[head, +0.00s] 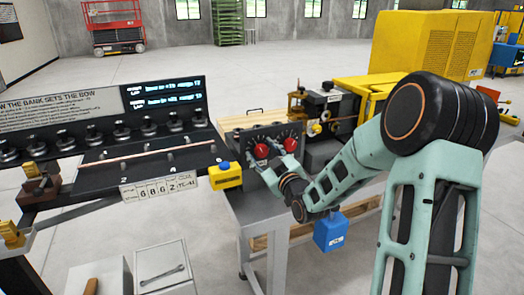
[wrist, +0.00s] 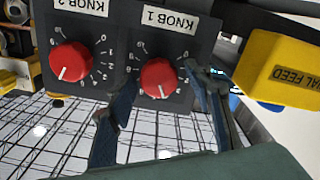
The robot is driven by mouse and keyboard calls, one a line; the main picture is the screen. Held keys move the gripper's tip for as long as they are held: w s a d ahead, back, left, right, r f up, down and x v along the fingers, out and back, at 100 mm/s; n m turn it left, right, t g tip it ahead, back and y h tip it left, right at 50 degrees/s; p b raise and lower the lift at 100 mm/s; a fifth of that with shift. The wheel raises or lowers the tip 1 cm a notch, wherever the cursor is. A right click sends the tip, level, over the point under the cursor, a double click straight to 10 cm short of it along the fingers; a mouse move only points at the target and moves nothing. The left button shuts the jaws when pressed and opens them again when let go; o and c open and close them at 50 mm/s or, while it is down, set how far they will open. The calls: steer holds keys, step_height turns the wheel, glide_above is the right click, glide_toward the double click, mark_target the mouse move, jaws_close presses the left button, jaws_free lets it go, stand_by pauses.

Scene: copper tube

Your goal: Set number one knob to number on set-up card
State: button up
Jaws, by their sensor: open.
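The knob 1 dial (wrist: 158,76) is red with a white pointer line and has a dark panel (head: 284,132) behind it. In the wrist view the panel is upside down and the pointer aims toward the bottom. In the head view, knob 1 (head: 261,151) is the left red knob. My gripper (wrist: 156,92) is open, with one finger on each side of knob 1 and visible gaps. The red knob 2 (wrist: 70,60) is beside it. The set-up card (head: 160,187), white, hangs on the bench front with a row of digits that seems to read 6862.
A yellow manual feed box (wrist: 280,70) is close beside the panel, near one finger. A blue box (head: 330,232) hangs below the table edge. The dark bank bench (head: 100,180) with several black knobs is at left; a yellow machine (head: 425,45) stands behind.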

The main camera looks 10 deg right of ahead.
steer(key=c, duration=1.2)
steer(key=shift+o, duration=0.2)
steer(key=shift+m+b, duration=0.3)
steer(key=shift+f+m+b, duration=0.1)
steer(key=shift+m+b, duration=0.6)
steer(key=shift+m, duration=0.2)
steer(key=m+b, duration=0.1)
steer(key=m, duration=0.1)
steer(key=shift+d+m, duration=0.1)
steer(key=shift+m, duration=0.2)
steer(key=m+b, duration=0.1)
steer(key=m, duration=0.4)
steer(key=shift+d, duration=0.1)
steer(key=shift+m, duration=0.4)
